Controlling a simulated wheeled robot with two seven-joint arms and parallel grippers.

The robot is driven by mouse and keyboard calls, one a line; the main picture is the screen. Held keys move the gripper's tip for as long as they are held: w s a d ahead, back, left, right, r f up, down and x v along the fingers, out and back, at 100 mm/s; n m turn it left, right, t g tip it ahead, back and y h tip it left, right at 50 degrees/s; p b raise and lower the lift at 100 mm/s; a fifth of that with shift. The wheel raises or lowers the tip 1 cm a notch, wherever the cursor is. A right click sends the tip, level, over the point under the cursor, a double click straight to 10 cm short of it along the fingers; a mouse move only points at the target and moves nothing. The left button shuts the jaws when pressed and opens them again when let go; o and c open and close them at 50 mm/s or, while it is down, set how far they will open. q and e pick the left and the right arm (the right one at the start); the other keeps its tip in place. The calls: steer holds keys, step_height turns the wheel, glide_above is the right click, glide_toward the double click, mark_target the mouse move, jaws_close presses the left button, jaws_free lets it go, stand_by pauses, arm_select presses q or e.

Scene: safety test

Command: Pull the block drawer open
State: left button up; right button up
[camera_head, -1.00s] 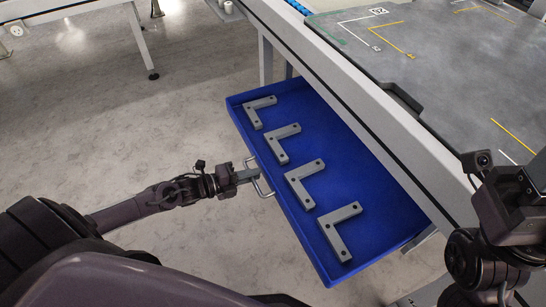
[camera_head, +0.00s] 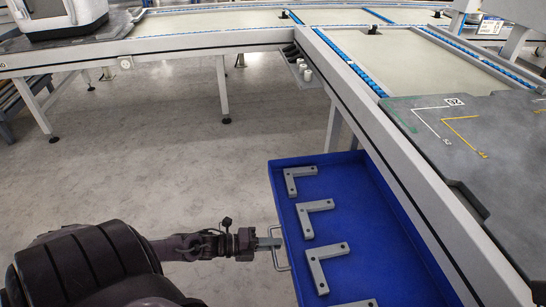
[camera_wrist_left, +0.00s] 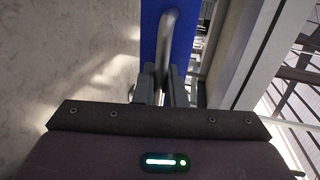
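The blue block drawer (camera_head: 385,235) stands pulled out from under the grey table's edge in the head view. Several grey L-shaped blocks (camera_head: 320,262) lie in it along the handle side. Its pale bar handle (camera_head: 286,266) sticks out to the left. My left gripper (camera_head: 270,243) reaches the handle from the left. In the left wrist view, the handle (camera_wrist_left: 167,40) runs between the fingers (camera_wrist_left: 162,90), which look closed around it. The drawer's blue front (camera_wrist_left: 185,35) shows behind the handle. My right gripper is not in view.
The table's long edge (camera_head: 400,165) runs above the drawer's right side. A dark grey work surface (camera_head: 490,150) with white and yellow corner marks lies on top. Conveyors (camera_head: 190,22) stand at the back. The floor (camera_head: 170,150) left of the drawer is clear.

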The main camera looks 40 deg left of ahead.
arm_select(q)
steer(key=o, duration=0.3)
steer(key=shift+a, duration=0.1)
steer(key=p+v, duration=0.2)
steer(key=v, duration=0.5)
steer(key=shift+s+a+p, duration=0.2)
steer(key=shift+s+p, duration=0.1)
steer(key=shift+p, duration=0.05)
